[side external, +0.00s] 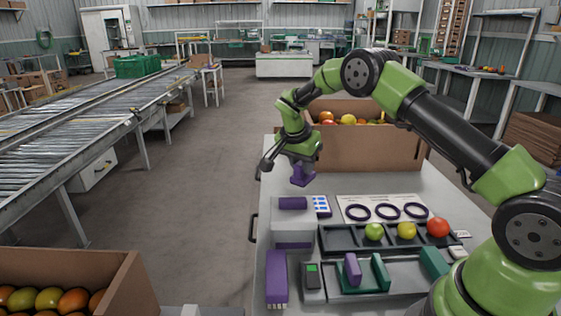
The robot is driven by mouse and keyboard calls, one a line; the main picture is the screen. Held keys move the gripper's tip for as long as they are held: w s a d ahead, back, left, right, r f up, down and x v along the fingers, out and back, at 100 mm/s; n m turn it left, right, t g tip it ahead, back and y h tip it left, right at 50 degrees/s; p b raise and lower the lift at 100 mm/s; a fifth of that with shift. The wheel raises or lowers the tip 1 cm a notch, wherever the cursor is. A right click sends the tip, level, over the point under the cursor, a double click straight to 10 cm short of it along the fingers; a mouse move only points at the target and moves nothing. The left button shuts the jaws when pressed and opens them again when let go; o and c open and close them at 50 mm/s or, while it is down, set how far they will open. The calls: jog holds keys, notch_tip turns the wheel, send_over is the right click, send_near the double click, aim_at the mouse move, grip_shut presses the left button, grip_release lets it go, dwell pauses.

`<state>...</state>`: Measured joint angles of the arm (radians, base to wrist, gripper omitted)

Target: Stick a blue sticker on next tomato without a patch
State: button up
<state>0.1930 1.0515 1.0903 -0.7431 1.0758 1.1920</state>
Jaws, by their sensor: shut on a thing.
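My gripper (300,166) is above the worktable, left of the cardboard box, and is shut on a small purple block (303,177). A sheet with blue stickers (321,206) lies on the table below and slightly right of it. A dark tray (335,240) holds a green tomato (374,232), a yellow-green tomato (407,230) and a red tomato (438,228) in a row. I see no blue patch on the sides facing this camera; their other sides are hidden. My gripper is well apart from the tomatoes.
A white box (292,222) with a purple piece on top stands left of the tray. A white card with three dark rings (380,208) lies behind it. A purple brush (277,278), small device (313,275) and green holder (380,272) are in front. A cardboard box (365,150) of fruit stands behind.

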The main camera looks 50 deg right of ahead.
jog(key=shift+s+d+f+m+g, duration=0.3)
jog(key=shift+s+d+m, duration=0.4)
jog(key=shift+m, duration=0.2)
jog(key=shift+f, duration=2.8)
jog(key=shift+f, duration=0.65)
jog(key=shift+r, duration=3.6)
jog(key=shift+d, duration=0.1)
